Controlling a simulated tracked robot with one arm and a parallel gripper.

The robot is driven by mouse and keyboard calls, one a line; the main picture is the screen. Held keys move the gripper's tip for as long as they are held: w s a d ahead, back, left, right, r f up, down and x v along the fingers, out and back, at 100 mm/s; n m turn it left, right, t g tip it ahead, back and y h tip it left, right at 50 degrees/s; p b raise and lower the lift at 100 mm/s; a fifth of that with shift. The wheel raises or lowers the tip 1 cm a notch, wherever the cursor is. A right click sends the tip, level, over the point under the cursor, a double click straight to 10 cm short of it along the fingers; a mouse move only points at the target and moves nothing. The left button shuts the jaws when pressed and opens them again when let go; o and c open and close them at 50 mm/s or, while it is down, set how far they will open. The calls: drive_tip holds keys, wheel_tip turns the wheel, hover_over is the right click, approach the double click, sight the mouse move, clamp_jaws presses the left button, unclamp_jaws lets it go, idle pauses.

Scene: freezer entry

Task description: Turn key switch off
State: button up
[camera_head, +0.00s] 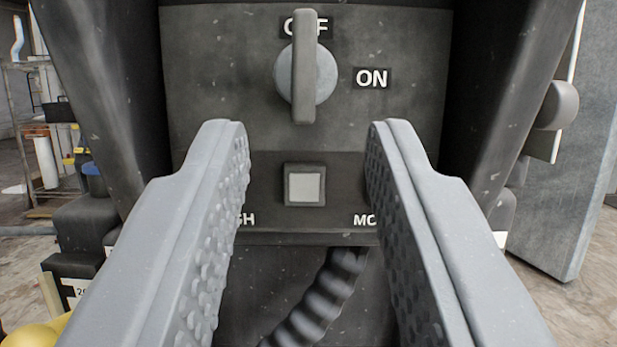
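The key switch (305,75) is a grey knob with an upright bar handle on a dark panel (210,90), at the top middle of the head camera view. Its handle stands vertical and its top covers part of the OFF label (320,27). The ON label (372,78) is to its right. My gripper (308,150) is open and empty, its two grey fingers wide apart. The fingertips are in the picture just below the switch, one on either side of it, and do not touch the handle.
A square light button (304,186) sits below the switch, between my fingers. Labels beside it are partly hidden by the fingers. A black corrugated hose (318,300) runs below. Dark side walls flank the panel. A shelf rack (25,110) stands at the far left.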

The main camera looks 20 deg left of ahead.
drive_tip(key=v, duration=0.5)
drive_tip(key=shift+s+f+p, duration=0.1)
drive_tip(key=shift+p, duration=0.25)
